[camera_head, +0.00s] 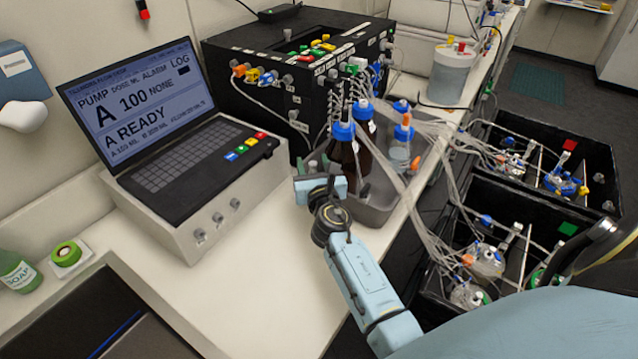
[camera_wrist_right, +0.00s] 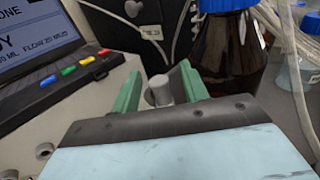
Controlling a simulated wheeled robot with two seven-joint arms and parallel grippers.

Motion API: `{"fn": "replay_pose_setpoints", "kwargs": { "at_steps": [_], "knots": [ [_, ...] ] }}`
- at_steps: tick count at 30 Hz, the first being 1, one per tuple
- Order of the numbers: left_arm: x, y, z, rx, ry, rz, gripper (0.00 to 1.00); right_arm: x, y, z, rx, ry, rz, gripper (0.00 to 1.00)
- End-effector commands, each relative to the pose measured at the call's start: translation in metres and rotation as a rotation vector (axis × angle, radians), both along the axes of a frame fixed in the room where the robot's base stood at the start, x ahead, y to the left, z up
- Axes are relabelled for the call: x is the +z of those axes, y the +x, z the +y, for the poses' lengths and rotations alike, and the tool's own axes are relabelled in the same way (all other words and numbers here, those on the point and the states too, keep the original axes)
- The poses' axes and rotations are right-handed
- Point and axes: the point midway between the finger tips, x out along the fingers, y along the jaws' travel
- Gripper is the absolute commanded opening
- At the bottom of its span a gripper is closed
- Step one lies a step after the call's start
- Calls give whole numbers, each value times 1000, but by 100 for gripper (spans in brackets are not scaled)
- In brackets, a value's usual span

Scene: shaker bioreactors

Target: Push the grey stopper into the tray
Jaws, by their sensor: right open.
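The grey stopper (camera_wrist_right: 160,90) shows in the right wrist view between the two green fingers of my right gripper (camera_wrist_right: 158,88). The fingers are open, one on each side of it; I cannot tell whether either touches it. In the head view my right gripper (camera_head: 320,176) is at the left edge of the grey metal tray (camera_head: 378,216), and the stopper is small and mostly hidden by the gripper. The tray holds brown bottles with blue caps (camera_head: 343,152) and a clear bottle (camera_head: 400,150). My left gripper is not in view.
A laptop-like pump console (camera_head: 195,160) stands left of my right gripper. A black pump box (camera_head: 280,85) stands behind it. Many clear tubes (camera_head: 430,165) run from the tray to black crates (camera_head: 470,195) on the right.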

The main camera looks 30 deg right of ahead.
Motion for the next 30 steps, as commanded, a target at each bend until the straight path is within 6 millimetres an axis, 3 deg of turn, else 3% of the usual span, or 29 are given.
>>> {"fn": "replay_pose_setpoints", "kwargs": {
  "at_steps": [9, 15, 21, 30],
  "knots": [
    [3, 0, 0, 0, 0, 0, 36, -1, -65, 28, 2, 1, 2, 44],
    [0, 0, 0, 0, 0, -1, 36, 0, -94, 39, 2, 1, 2, 44],
    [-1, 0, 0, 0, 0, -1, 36, 1, -104, 44, 2, 1, 0, 44],
    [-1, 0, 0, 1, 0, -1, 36, 1, -105, 45, 2, 1, 0, 44]
  ]
}}
